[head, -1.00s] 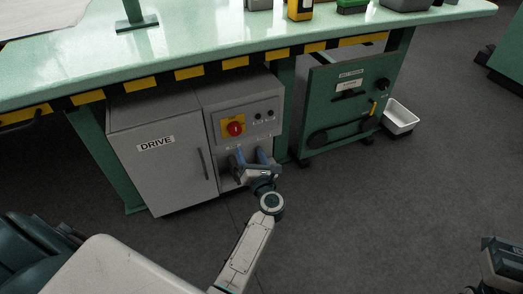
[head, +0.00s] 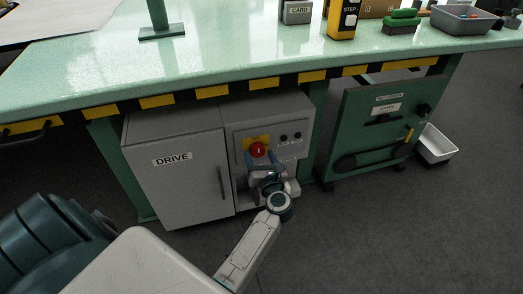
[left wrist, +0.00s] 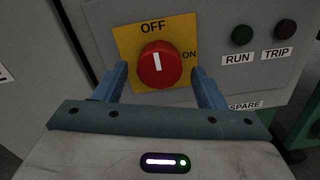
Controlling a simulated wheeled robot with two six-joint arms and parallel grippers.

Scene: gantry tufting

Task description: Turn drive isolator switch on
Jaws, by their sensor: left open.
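The drive isolator switch is a red round knob (head: 258,149) on a yellow plate, set in the grey panel beside the cabinet door marked DRIVE. In the left wrist view the red knob (left wrist: 160,65) has a white mark pointing up to OFF; ON is printed to the right on the yellow plate (left wrist: 127,41). My left gripper (head: 264,160) is just below and in front of the knob. In the left wrist view its blue fingers (left wrist: 160,80) are open, one each side of the knob, apparently apart from it. My right gripper is not in view.
RUN (left wrist: 242,35) and TRIP (left wrist: 284,28) buttons sit right of the switch. The grey DRIVE cabinet (head: 190,190) stands under a green bench with a striped edge (head: 212,92). A green panel unit (head: 370,135) and white bin (head: 436,146) are to the right.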

